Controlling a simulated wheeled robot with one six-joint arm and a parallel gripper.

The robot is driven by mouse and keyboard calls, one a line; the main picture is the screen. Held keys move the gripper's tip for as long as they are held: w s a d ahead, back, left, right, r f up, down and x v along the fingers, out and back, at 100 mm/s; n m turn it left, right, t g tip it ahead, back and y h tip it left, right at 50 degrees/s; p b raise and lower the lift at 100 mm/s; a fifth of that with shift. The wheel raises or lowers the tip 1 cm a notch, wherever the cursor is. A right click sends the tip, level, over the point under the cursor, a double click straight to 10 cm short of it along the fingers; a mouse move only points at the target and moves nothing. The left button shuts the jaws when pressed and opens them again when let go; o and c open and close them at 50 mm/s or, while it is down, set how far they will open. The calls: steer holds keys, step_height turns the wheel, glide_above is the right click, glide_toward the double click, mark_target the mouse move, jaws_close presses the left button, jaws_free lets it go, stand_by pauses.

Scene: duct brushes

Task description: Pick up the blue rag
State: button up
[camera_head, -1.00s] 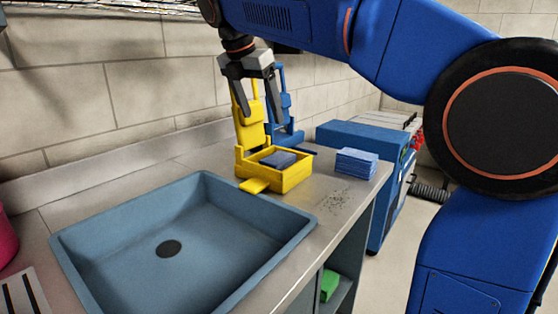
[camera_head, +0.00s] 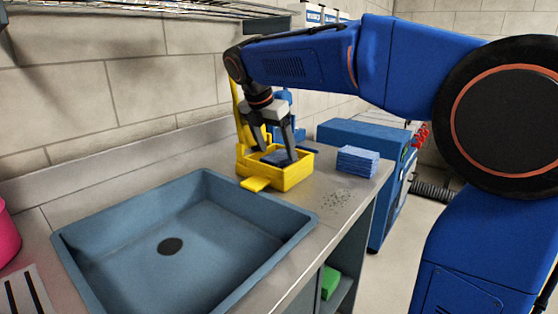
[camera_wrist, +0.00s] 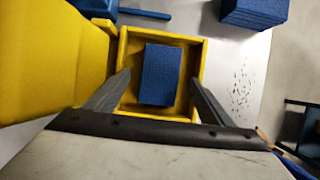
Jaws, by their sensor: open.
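A dark blue folded rag (camera_wrist: 159,75) lies inside a yellow open box (camera_wrist: 197,60) in the wrist view. In the head view the rag (camera_head: 279,157) shows partly behind my fingers, in the box (camera_head: 292,177) on the steel counter. My gripper (camera_wrist: 158,92) is open and empty, with one finger on each side of the rag in the wrist view. In the head view my gripper (camera_head: 276,156) points down over the box. I cannot tell whether the fingertips are below the box rim.
A stack of blue rags (camera_head: 357,161) sits on the counter right of the box, near scattered dark specks (camera_head: 337,199). A blue-grey sink (camera_head: 185,240) lies in front. The yellow box's raised back part (camera_wrist: 60,60) stands close to my gripper.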

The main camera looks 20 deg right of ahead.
mark_target(277, 156)
steer(key=shift+x, duration=1.15)
steer(key=c, duration=1.2)
step_height(277, 156, up, 10)
steer(key=shift+r, duration=0.1)
steer(key=o, duration=0.6)
steer(key=shift+c, duration=0.2)
steer(key=c, duration=0.4)
